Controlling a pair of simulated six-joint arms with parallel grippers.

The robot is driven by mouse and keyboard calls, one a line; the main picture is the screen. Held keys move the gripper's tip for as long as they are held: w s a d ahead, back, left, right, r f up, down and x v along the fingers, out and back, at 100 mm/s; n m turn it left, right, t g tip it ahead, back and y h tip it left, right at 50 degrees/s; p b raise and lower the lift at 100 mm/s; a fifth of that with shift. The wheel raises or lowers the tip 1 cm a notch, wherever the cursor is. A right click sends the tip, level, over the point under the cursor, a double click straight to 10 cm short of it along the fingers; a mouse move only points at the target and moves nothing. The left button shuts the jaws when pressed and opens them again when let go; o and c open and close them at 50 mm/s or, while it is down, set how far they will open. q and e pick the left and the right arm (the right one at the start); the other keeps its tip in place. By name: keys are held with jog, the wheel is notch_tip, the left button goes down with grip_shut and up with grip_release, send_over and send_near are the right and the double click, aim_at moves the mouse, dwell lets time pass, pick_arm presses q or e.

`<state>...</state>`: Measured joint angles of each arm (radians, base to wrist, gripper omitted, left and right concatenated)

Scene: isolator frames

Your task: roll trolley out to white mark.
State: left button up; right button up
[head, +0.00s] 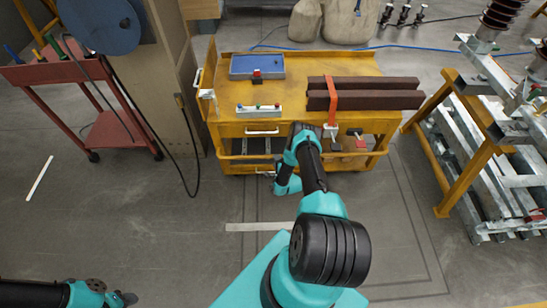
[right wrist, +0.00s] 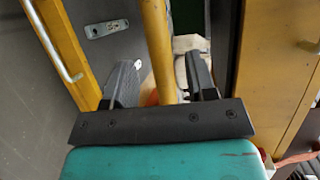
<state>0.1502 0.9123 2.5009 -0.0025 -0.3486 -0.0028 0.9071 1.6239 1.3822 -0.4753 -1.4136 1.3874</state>
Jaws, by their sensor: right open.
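The yellow trolley (head: 355,66) stands beyond my right arm in the head view, its front facing me. A white mark (head: 258,227) lies on the floor in front of it, partly covered by my arm. My right gripper (head: 268,173) is low at the trolley's front, mostly hidden by my own wrist. In the right wrist view, my open right gripper (right wrist: 163,78) has a yellow bar (right wrist: 156,40) between its two fingers, with gaps on both sides. My left gripper (head: 125,298) is at the bottom left, away from the trolley; its fingers are too small to read.
The trolley carries a blue case (head: 257,65), dark beams (head: 370,83) under an orange strap and a small switch box (head: 258,110). A red cart (head: 90,75) and brown panel (head: 172,60) stand left, a metal frame (head: 455,165) right. The floor in front is clear.

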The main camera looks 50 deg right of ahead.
jog(key=shift+x, duration=2.15)
jog(key=shift+c, duration=0.4)
grip_shut()
